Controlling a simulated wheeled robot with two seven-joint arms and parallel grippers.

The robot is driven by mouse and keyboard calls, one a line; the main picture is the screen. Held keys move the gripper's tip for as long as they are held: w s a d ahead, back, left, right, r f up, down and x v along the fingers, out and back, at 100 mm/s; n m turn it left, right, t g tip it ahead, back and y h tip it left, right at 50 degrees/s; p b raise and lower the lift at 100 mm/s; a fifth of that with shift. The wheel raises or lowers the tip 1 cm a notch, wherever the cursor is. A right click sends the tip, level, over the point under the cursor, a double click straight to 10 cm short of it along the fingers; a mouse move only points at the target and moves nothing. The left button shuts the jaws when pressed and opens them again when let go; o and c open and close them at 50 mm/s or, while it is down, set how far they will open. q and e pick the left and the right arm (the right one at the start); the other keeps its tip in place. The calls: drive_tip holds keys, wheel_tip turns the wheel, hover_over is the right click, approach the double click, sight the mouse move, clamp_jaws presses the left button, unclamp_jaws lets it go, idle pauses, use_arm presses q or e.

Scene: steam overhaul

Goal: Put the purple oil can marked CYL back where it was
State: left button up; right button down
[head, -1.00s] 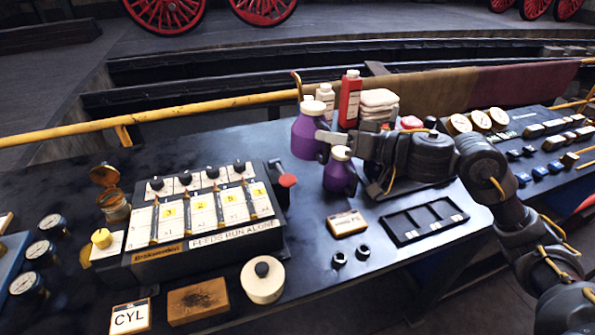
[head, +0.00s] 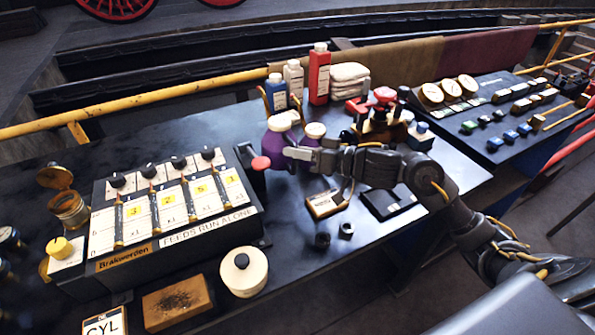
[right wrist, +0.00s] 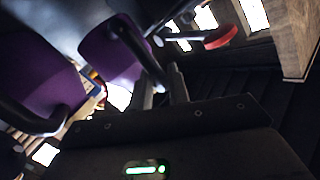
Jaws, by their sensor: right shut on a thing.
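My right gripper (head: 292,154) is shut on a purple oil can (head: 274,146) with a pale cap. In the right wrist view the dark handle of this can (right wrist: 104,54) runs between my fingers (right wrist: 163,88). It looks upright and low over the bench; I cannot tell whether it touches. A second purple can (head: 313,131) stands close to its right, partly hidden by my gripper, and also shows in the right wrist view (right wrist: 38,68). No marking is readable on either can. A CYL card (head: 105,323) lies at the front left. My left gripper is out of view.
The feed box (head: 165,212) with a red-knobbed lever (head: 260,163) is just left of the held can. Blue (head: 275,93), white (head: 293,77) and red bottles (head: 319,75) stand behind. A small box (head: 325,204), nuts (head: 322,240) and a dark tray (head: 388,203) lie in front.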

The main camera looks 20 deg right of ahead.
drive_tip(key=shift+f, duration=0.45)
drive_tip(key=shift+w+f, duration=0.1)
drive_tip(key=shift+f, duration=0.3)
wheel_tip(320, 180, down, 2)
drive_tip(key=shift+f, duration=0.25)
drive_tip(key=shift+f+b, duration=0.3)
drive_tip(key=shift+f, duration=0.2)
drive_tip(key=c, duration=1.3)
unclamp_jaws()
drive_tip(key=shift+f, duration=0.1)
drive_tip(key=shift+c, duration=0.2)
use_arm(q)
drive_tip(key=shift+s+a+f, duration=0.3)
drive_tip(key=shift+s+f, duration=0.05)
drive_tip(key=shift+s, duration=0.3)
use_arm(e)
drive_tip(key=shift+o, duration=0.2)
